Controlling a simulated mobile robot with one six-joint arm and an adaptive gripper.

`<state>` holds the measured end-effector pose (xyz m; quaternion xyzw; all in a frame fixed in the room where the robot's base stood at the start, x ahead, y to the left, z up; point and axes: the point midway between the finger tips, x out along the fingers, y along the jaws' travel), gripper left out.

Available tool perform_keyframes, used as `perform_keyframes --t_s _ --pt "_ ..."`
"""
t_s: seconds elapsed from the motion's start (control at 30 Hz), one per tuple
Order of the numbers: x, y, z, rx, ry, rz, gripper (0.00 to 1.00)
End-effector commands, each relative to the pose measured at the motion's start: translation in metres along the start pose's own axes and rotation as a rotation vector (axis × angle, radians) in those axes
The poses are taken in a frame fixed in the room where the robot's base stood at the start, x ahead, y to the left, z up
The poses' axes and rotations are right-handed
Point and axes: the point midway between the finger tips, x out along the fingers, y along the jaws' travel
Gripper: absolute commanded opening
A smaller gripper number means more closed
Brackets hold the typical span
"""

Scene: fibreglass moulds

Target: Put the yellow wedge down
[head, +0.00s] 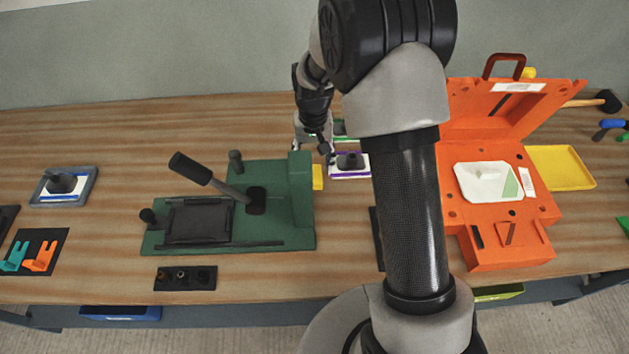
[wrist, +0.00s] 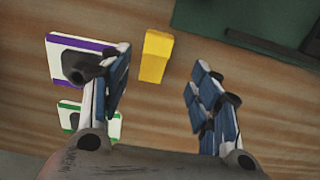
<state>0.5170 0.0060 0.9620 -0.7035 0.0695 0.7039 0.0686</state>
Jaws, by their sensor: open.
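The yellow wedge (wrist: 155,56) lies on the wooden table in the wrist view, ahead of my gripper (wrist: 160,95) and between the lines of its two fingers. My gripper is open, its fingers wide apart with nothing between them. In the head view the wedge (head: 318,177) shows as a small yellow piece just right of the green fixture, partly hidden by it. My gripper (head: 313,150) is above and behind it, apart from it.
A purple-edged block with a dark knob (wrist: 78,62) and a green-edged one (wrist: 90,120) lie left of the wedge. The green lever fixture (head: 285,205) stands close on its other side. An open orange mould case (head: 545,215) is at right.

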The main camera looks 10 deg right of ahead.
Motion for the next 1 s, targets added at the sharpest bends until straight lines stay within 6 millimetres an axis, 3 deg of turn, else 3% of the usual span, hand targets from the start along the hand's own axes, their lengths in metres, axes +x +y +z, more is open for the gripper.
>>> perform_keyframes --t_s 0.1,0.37,0.63,0.9,1.0 --pt "0.018 0.0 0.0 0.001 -0.001 0.0 0.57" --pt "0.031 0.001 0.0 0.001 0.0 0.0 0.57" --pt "0.071 0.005 0.0 0.001 -0.002 0.0 0.57" --pt "0.074 0.004 -0.001 0.001 0.001 0.0 0.57" --pt "0.074 0.004 -0.001 0.001 0.001 0.0 0.51"
